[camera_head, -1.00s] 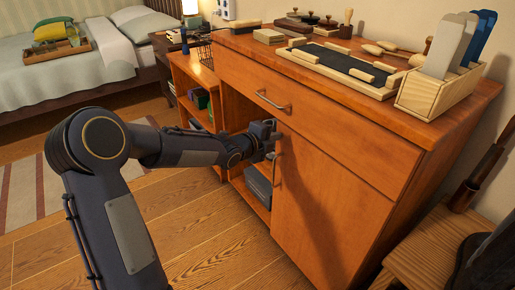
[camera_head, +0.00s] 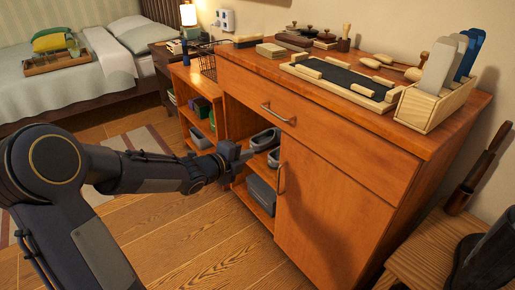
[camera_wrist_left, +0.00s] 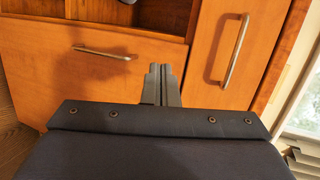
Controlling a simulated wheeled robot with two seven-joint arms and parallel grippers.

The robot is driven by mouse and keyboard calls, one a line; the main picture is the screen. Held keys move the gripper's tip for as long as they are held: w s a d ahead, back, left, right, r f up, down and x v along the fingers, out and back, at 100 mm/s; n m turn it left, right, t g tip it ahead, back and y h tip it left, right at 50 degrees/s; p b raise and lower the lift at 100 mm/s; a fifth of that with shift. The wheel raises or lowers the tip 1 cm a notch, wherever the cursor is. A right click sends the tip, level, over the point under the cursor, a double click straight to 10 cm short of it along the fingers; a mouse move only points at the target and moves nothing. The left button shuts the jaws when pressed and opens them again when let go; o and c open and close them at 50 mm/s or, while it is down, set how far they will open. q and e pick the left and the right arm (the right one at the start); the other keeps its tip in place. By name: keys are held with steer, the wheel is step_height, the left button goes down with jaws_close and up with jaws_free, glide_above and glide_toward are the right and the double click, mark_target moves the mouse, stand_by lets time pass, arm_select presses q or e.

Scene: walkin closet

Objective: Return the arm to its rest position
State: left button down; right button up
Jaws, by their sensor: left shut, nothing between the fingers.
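My left arm (camera_head: 140,170) reaches in from the left of the head view. Its gripper (camera_head: 246,155) is shut and empty, in front of the open shelves of the orange-brown wooden cabinet (camera_head: 330,215). It is left of the vertical handle (camera_head: 281,178) of the cabinet door and apart from it. In the left wrist view the two fingertips (camera_wrist_left: 162,70) are together. The door handle (camera_wrist_left: 100,52) shows to their left and the drawer handle (camera_wrist_left: 235,50) to their right. The door looks closed. My right gripper is not in view.
Dark grey bins (camera_head: 265,140) sit on the open shelves. The cabinet top bears a black-and-wood tray (camera_head: 340,82) and a wooden box (camera_head: 432,108) of upright tools. A wooden stool (camera_head: 425,250) stands at the lower right. The floor (camera_head: 200,245) in front is clear.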

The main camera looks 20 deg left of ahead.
arm_select(q)
steer(key=s+a+r+n+g+y, duration=0.25)
steer(key=s+n+y, duration=0.25)
steer(key=s+n, duration=0.8)
steer(key=s+d+f+n+g+h, duration=0.1)
steer(key=s+d+n+g+h, duration=0.3)
steer(key=s, duration=0.6)
steer(key=s+d+f+n+g+h, duration=0.1)
steer(key=s+d+f+n+g, duration=0.1)
steer(key=s+d+n, duration=0.55)
step_height(320, 180, up, 32)
steer(key=s+a+m+p, duration=0.1)
steer(key=s+p, duration=0.1)
steer(key=p, duration=3)
steer(key=shift+a, duration=0.2)
steer(key=shift+r+m, duration=0.1)
steer(key=shift+m, duration=0.15)
